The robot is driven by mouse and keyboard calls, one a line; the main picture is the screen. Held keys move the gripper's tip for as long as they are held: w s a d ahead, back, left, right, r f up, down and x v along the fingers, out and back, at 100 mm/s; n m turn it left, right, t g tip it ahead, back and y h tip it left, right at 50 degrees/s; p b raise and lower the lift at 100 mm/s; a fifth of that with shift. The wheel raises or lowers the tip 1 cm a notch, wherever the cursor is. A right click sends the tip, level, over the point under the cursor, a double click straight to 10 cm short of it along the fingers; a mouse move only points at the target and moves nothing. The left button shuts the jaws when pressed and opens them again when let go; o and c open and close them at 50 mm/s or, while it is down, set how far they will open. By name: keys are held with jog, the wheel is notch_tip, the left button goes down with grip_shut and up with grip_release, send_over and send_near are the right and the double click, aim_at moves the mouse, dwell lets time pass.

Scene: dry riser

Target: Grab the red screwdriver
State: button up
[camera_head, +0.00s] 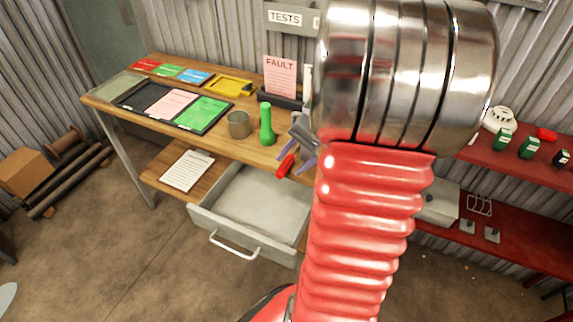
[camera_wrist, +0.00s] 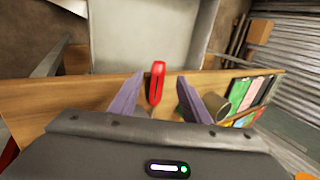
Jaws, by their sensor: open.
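The red screwdriver (camera_wrist: 157,82) shows in the wrist view, its handle over the edge of the wooden workbench. It lies between the two purple fingers of my gripper (camera_wrist: 160,88), which are spread apart, with gaps on both sides. In the head view the screwdriver's red handle (camera_head: 286,165) shows at the bench's front edge, beside my gripper (camera_head: 304,152). The rest of the screwdriver is hidden or too small to make out. My gripper is open and holds nothing.
The workbench (camera_head: 240,152) carries a green torch-like object (camera_head: 266,125), a brown cup (camera_head: 238,124) and coloured cards in a dark tray (camera_head: 168,108). An open, empty drawer (camera_head: 252,205) sticks out below. A red shelf (camera_head: 500,158) is at the right.

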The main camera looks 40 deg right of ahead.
aim_at(283, 171)
jog(key=shift+f, duration=0.1)
jog(key=shift+x, duration=2.55)
grip_shut()
